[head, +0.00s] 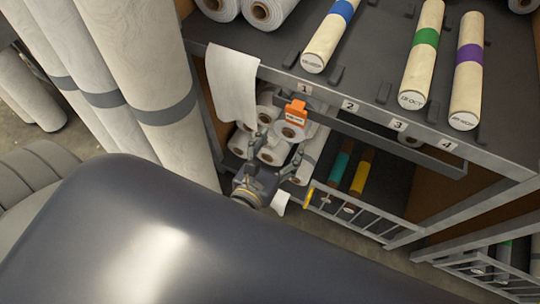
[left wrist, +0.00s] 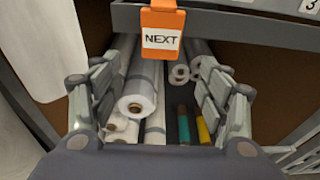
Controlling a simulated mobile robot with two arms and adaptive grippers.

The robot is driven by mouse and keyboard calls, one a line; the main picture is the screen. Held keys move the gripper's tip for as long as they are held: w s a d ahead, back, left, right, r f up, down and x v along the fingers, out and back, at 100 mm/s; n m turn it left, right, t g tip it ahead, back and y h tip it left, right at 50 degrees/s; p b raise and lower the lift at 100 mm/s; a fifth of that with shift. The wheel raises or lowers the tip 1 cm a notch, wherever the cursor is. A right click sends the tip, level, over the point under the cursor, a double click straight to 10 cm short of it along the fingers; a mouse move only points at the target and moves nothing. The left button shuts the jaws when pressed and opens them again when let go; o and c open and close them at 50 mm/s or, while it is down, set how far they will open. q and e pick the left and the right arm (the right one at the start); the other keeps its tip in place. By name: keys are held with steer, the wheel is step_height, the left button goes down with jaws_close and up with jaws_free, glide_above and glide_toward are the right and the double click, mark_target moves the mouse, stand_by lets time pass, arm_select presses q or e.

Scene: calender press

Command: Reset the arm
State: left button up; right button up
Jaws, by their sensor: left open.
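My left gripper (head: 274,150) is in front of the lower part of the shelf rack, below the slot marked 1. In the left wrist view the two fingers of my left gripper (left wrist: 158,90) are spread wide on either side, with nothing between them. Behind the gap lie white rolls (left wrist: 137,95) on the lower shelf, and I cannot tell the exact distance to them. An orange tag (head: 296,110) hangs from the shelf edge just beyond the gripper. It reads NEXT in the left wrist view (left wrist: 160,32). My right gripper is in neither view.
The top shelf (head: 375,65) holds rolls with blue, green and purple bands over numbered slots. Teal (head: 340,165) and yellow (head: 362,177) banded rolls lie below. Tall pale rolls (head: 150,75) stand close on the left. A white sheet (head: 232,85) hangs at the shelf corner.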

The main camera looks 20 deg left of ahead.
arm_select(q)
steer(key=v, duration=0.6)
steer(key=s+a+f+n+g, duration=0.2)
steer(key=f+n, duration=0.2)
steer(key=f, duration=0.6)
steer(key=s+a+f+n+g, duration=0.1)
steer(key=s+f+n+g, duration=0.2)
steer(key=f, duration=0.8)
steer(key=s+a+f+n+g, duration=0.15)
steer(key=f+n, duration=0.35)
steer(key=f, duration=0.5)
steer(key=s+a+f+n+g, duration=0.2)
steer(key=s+f+n+g, duration=0.2)
steer(key=s+f+n, duration=0.5)
steer(key=s+a+f+n+g, duration=0.3)
steer(key=s+f+n+g, duration=0.1)
steer(key=s+f+n, duration=0.6)
steer(key=n, duration=0.3)
steer(key=shift+f+y, duration=0.2)
steer(key=shift+y, duration=0.1)
steer(key=shift+a, duration=0.1)
